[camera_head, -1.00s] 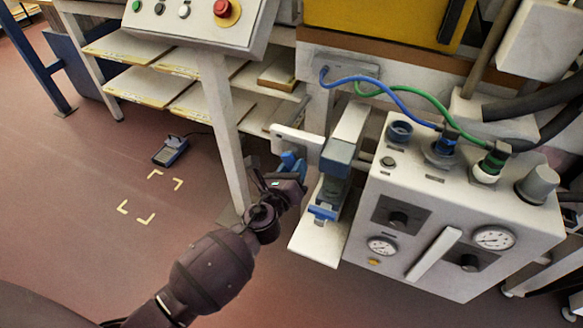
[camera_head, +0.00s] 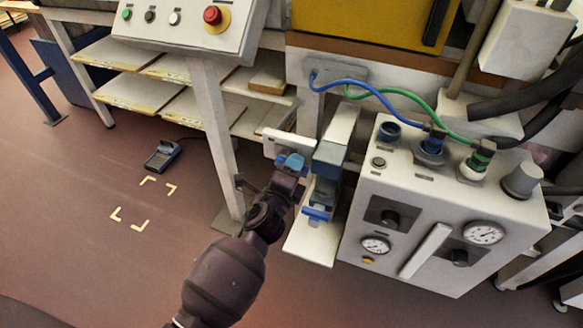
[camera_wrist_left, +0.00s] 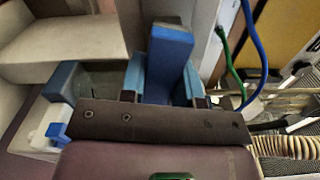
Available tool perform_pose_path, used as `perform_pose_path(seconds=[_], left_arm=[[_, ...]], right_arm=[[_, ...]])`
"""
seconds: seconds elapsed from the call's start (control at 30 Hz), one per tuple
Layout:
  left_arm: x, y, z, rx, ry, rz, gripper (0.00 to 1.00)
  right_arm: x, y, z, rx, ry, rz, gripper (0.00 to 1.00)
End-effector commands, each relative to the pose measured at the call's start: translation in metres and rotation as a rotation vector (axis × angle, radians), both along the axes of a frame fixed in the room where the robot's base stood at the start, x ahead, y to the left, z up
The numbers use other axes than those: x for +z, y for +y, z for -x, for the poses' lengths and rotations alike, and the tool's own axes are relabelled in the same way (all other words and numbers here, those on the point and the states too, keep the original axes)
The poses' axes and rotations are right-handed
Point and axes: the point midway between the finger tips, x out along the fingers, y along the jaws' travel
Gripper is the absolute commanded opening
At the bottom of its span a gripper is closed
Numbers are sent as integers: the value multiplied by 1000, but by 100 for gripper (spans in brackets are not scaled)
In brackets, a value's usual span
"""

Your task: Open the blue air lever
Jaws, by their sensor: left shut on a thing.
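The blue air lever (camera_head: 293,160) is by the white plate left of the white air unit. In the left wrist view the lever (camera_wrist_left: 170,50) stands as a dark blue bar between two lighter blue fingers. My left gripper (camera_head: 287,171) is shut on it, with the fingers on either side; it fills the lower part of the left wrist view (camera_wrist_left: 163,88). The gripper partly hides the lever in the head view. My right gripper is not in view.
Close right of the gripper is a blue-grey unit (camera_head: 328,155) with a blue clip. The white control box (camera_head: 415,190) with gauges and knobs stands to the right. A white table leg (camera_head: 212,135) is close on the left. Blue and green hoses run behind.

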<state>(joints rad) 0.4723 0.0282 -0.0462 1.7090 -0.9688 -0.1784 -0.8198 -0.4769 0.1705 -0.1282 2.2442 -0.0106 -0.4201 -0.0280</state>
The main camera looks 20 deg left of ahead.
Motion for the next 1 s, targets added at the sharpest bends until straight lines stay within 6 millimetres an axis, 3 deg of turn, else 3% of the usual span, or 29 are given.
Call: perform_pose_path(seconds=[0.4, 0.97, 1.0], left_arm=[[7, -1, 0, 0, 6, 192, 0], [7, -1, 0, -1, 8, 220, 0], [7, -1, 0, -1, 8, 220, 34]], right_arm=[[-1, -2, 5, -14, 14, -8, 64], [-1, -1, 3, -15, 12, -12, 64], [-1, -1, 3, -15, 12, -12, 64]])
